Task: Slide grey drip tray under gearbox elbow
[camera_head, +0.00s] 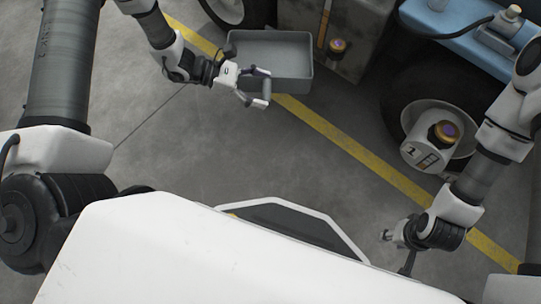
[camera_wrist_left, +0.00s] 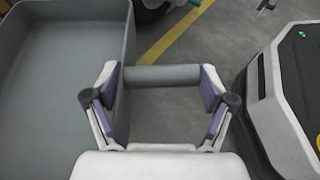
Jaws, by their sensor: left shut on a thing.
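The grey drip tray (camera_head: 306,68) is an open rectangular box at the top middle of the head view, beside a grey machine housing. My left gripper (camera_head: 266,87) is shut on the tray's round grey handle (camera_wrist_left: 162,77), with purple-padded fingers at its two ends in the left wrist view. The tray's wall (camera_wrist_left: 115,75) rises left of the fingers there, and its visible inside is empty. My right gripper (camera_head: 398,238) is low at the right, apart from the tray; its finger opening is unclear. I cannot clearly make out the gearbox elbow.
The grey housing (camera_head: 358,35) with a yellow-and-purple cap (camera_head: 338,46) stands right of the tray. A white canister marked 1 (camera_head: 425,152) sits by a large wheel at the right. A yellow line (camera_head: 350,145) crosses the floor. The middle floor (camera_head: 250,150) is clear.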

